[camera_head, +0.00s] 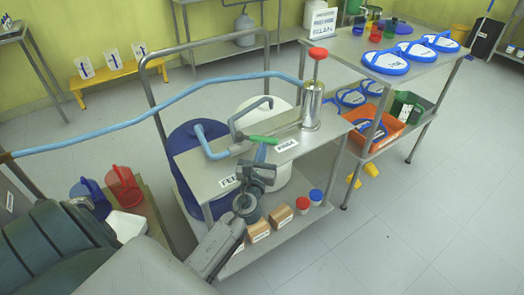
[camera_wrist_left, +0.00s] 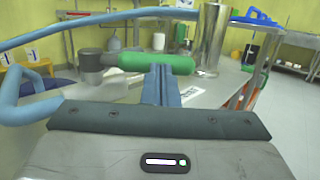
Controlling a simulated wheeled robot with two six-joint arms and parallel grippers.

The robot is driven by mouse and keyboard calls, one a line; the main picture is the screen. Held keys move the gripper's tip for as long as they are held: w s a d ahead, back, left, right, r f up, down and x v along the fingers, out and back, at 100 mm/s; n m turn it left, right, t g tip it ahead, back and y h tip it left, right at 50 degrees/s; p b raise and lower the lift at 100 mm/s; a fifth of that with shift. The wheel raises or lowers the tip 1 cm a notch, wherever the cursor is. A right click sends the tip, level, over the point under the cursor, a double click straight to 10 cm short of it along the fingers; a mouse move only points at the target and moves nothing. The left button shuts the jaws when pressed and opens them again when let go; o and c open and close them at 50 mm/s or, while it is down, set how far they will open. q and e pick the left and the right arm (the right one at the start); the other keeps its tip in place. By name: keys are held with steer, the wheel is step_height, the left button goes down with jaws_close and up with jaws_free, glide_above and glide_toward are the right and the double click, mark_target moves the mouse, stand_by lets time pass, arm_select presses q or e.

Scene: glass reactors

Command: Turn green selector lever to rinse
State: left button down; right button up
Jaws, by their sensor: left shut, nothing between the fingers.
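The green selector lever (camera_head: 262,140) lies on the steel cart top, its grey pivot at the left and its green end pointing right, close to the RINSE label (camera_head: 287,145). The FEED label (camera_head: 229,182) is at the cart's near edge. My left gripper (camera_head: 261,153) is shut and empty, its blue fingertips right beside the lever on the near side. In the left wrist view the shut fingertips (camera_wrist_left: 161,78) overlap the lower edge of the green handle (camera_wrist_left: 155,62); I cannot tell whether they touch. My right gripper is not in view.
A steel cylinder with a red knob (camera_head: 317,85) stands behind the lever's right. Blue pipes (camera_head: 170,110) run to the cart from the left. Small boxes (camera_head: 259,231) and capped jars (camera_head: 302,204) sit on the lower shelf. A side table (camera_head: 440,80) holds blue discs.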

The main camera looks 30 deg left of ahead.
mark_target(269, 140)
arm_select(q)
steer(key=shift+w+n+g+y, duration=0.35)
steer(key=shift+n+y, duration=0.15)
steer(key=shift+y, duration=0.1)
steer(key=shift+w+n+g+y+b, duration=0.3)
steer(key=shift+w+n+g+y, duration=0.3)
steer(key=shift+y, duration=0.5)
steer(key=w+n+g+y, duration=0.1)
steer(key=w+n+g+y+b, duration=0.1)
steer(key=g+y, duration=0.1)
steer(key=w+n+g+y, duration=0.1)
steer(key=shift+a+n+y, duration=0.35)
steer(key=shift+n+y, duration=0.05)
steer(key=shift+w+a+n+g+y+b, duration=0.15)
steer(key=shift+w+n+g+y+b, duration=0.2)
steer(key=shift+g, duration=0.4)
steer(key=shift+w+a+n+g+y, duration=0.2)
steer(key=shift+a+n+g+y, duration=0.05)
steer(key=shift+n+g+y, duration=0.15)
steer(key=shift+w+a, duration=0.25)
steer(key=shift+w, duration=0.05)
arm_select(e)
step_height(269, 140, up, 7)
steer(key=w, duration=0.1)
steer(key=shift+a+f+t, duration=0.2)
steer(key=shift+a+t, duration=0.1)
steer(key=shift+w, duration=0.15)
